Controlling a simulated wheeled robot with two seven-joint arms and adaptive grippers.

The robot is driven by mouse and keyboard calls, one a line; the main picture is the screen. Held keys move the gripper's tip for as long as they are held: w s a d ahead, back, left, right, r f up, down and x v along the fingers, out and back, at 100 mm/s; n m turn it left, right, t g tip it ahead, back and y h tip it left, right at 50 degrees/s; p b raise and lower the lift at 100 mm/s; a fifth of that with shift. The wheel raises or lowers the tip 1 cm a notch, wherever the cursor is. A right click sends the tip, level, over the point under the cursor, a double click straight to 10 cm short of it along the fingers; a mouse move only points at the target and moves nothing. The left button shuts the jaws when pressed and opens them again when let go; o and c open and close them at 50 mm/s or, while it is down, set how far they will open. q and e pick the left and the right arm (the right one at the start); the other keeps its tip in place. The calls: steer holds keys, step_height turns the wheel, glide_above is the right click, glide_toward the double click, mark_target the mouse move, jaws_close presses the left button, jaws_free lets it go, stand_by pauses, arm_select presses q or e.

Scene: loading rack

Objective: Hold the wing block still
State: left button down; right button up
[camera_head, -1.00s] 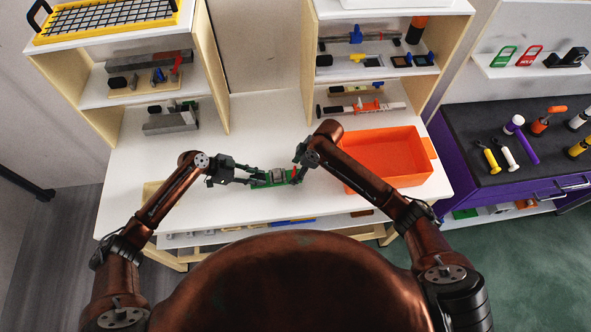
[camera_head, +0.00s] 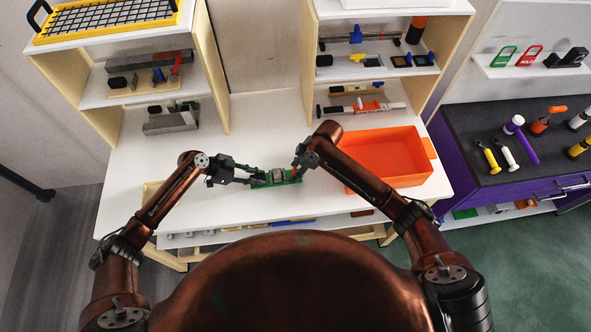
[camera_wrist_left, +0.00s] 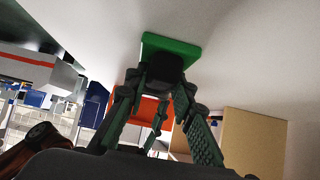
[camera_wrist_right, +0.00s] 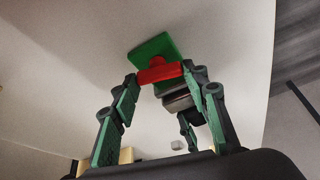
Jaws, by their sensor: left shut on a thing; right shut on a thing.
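A green plate (camera_head: 290,180) carrying a grey block (camera_head: 278,174) is on the white table between my two grippers; I take this assembly as the wing block. My left gripper (camera_head: 258,177) is shut on the dark end of the block at its left. The left wrist view shows that dark end (camera_wrist_left: 165,67) between the fingers and the green plate (camera_wrist_left: 170,42) beyond. My right gripper (camera_head: 297,173) is shut on a red bar (camera_wrist_right: 160,74) at the right end. Behind the bar, the right wrist view shows the green plate (camera_wrist_right: 153,46). The fingers hide part of the block.
An orange bin (camera_head: 385,160) stands close to the right of my right gripper. Shelf units (camera_head: 215,85) with tools stand behind, left and right.

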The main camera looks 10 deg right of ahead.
steer(key=shift+m+t, duration=0.3)
steer(key=shift+m, duration=0.5)
steer(key=o, duration=1.2)
steer(key=shift+c, duration=0.2)
steer(key=v, duration=1.2)
arm_select(q)
steer(key=c, duration=1.6)
jaws_free()
